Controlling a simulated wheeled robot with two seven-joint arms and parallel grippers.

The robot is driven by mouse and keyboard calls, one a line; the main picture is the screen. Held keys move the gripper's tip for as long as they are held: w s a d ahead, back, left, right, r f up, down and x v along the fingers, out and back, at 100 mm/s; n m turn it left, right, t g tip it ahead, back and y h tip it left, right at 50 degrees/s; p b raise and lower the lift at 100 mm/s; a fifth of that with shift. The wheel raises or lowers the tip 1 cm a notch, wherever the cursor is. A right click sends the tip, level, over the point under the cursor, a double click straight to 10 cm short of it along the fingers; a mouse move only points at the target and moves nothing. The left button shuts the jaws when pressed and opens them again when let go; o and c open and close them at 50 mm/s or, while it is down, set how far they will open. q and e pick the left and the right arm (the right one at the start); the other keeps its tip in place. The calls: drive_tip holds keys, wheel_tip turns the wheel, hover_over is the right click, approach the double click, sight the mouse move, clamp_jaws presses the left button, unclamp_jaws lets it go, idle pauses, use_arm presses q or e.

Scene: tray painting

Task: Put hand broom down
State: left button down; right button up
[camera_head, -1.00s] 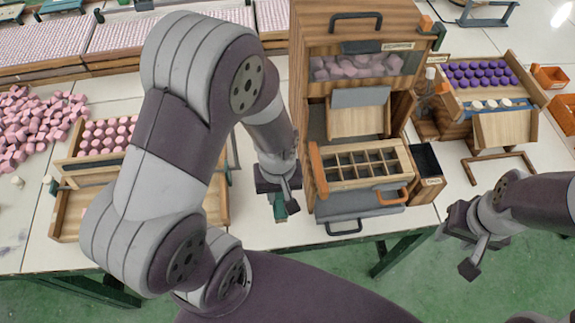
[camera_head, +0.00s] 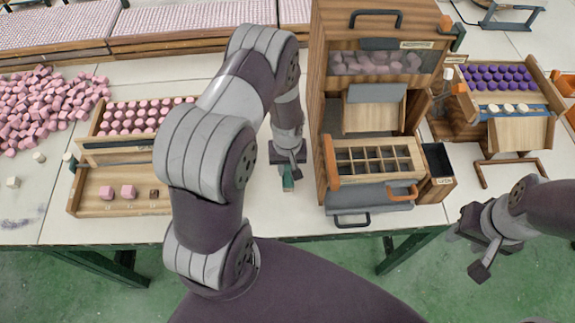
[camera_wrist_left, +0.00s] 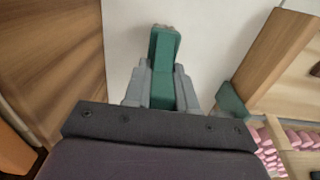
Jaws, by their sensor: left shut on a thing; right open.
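The hand broom (camera_wrist_left: 164,50) shows as a green block-like handle in the left wrist view, clamped between the fingers of my left gripper (camera_wrist_left: 161,82). In the head view, a small green part of the hand broom (camera_head: 288,182) sticks out below my left gripper (camera_head: 287,160), over the white table left of the wooden cabinet. Whether it touches the table cannot be told. The bristles are hidden. My right gripper (camera_head: 482,252) is open and empty, beyond the table's front edge at the right.
The wooden cabinet (camera_head: 320,40) with a divided tray (camera_head: 345,172) stands close right of the left gripper. A wooden tray (camera_head: 85,205) with pink pieces lies left. Loose pink cubes (camera_head: 45,105) are at far left. Purple pieces (camera_head: 497,77) sit in a right-hand rack.

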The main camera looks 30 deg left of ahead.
use_arm(q)
drive_tip(key=shift+f, duration=0.1)
drive_tip(key=c, duration=0.9)
unclamp_jaws()
wheel_tip(320, 180, up, 14)
drive_tip(key=d+m, duration=0.1)
drive_tip(key=s+d+r+m, duration=0.1)
drive_tip(key=s+r+m, duration=0.1)
drive_tip(key=s, duration=0.1)
drive_tip(key=s+d+r+m+t, duration=0.1)
drive_tip(key=s+d+r, duration=0.1)
drive_tip(key=s, duration=0.1)
drive_tip(key=s+d+r+m+b, duration=0.1)
drive_tip(key=s+r+m, duration=0.1)
drive_tip(key=s+r, duration=0.1)
drive_tip(key=shift+d+m, duration=0.2)
drive_tip(key=shift+m, duration=0.1)
